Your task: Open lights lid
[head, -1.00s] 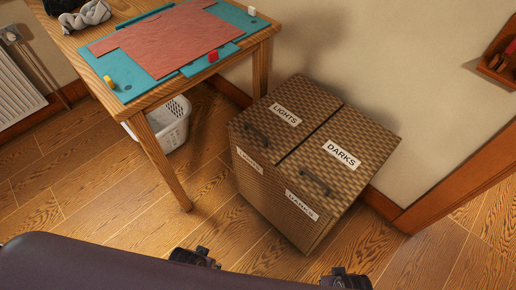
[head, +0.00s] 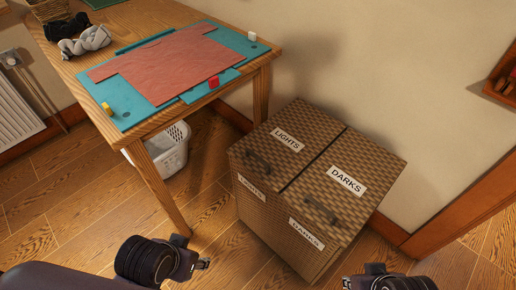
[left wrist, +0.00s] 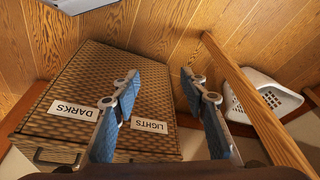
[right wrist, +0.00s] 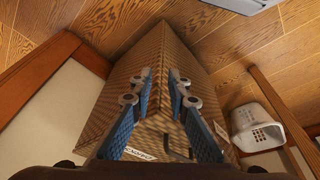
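A brown woven hamper stands on the floor with two shut lids side by side. The LIGHTS lid (head: 270,150) is on the left, with a dark handle (head: 257,162) near its front edge. The DARKS lid (head: 352,170) is on the right. My left gripper (head: 203,264) is open and empty, low in front of the hamper's left side; its spread fingers frame the hamper's front LIGHTS label (left wrist: 149,125) in the left wrist view. My right gripper (right wrist: 162,76) is open with a narrower gap and empty, near the hamper's right side. Neither gripper visibly touches the handle.
The wall (head: 370,80) is behind the hamper. Open wooden floor lies in front.

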